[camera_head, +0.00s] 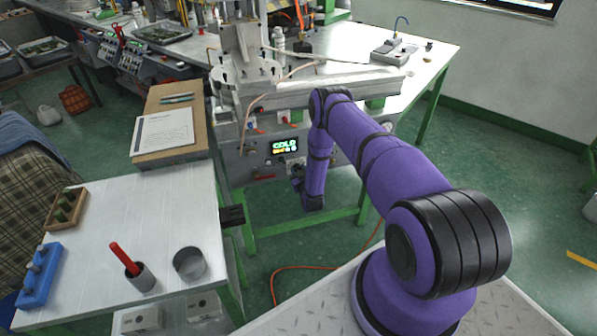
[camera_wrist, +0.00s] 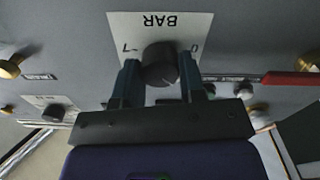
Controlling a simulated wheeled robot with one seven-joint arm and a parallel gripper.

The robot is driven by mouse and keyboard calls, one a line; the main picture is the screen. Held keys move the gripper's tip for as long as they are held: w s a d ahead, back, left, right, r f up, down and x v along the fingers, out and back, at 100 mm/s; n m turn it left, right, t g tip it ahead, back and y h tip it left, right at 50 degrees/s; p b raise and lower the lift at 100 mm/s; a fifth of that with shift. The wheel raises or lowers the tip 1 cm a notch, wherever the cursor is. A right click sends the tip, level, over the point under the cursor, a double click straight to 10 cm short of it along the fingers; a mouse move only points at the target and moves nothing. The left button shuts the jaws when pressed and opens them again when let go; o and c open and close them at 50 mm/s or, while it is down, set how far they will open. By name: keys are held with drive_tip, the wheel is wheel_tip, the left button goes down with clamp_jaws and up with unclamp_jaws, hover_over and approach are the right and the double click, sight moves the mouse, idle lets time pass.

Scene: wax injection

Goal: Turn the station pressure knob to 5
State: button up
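The pressure knob (camera_wrist: 160,65) is a dark round knob in the wrist view, on a white plate (camera_wrist: 188,22) with upside-down "BAR" lettering. A "7" is at the plate's left and a "0" at its right. A light mark shows near the knob's lower edge; I cannot read its setting. My gripper (camera_wrist: 161,78) has one dark finger on each side of the knob. Whether the fingers press on it or stand slightly apart is unclear. In the head view, the arm reaches down to the grey station (camera_head: 238,170); the knob is hidden there.
A lit display (camera_head: 284,146) with green and yellow text is on the station front. A brass knob (camera_wrist: 10,68), a red handle (camera_wrist: 290,79) and smaller knobs surround the pressure knob. A white table (camera_head: 150,225) with small containers is at the left.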

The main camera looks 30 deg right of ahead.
drive_tip(key=shift+c, duration=1)
drive_tip(key=shift+d+f+m, duration=0.1)
drive_tip(key=shift+d+m, duration=0.05)
drive_tip(key=shift+m, duration=8.65)
drive_tip(key=o, duration=0.9)
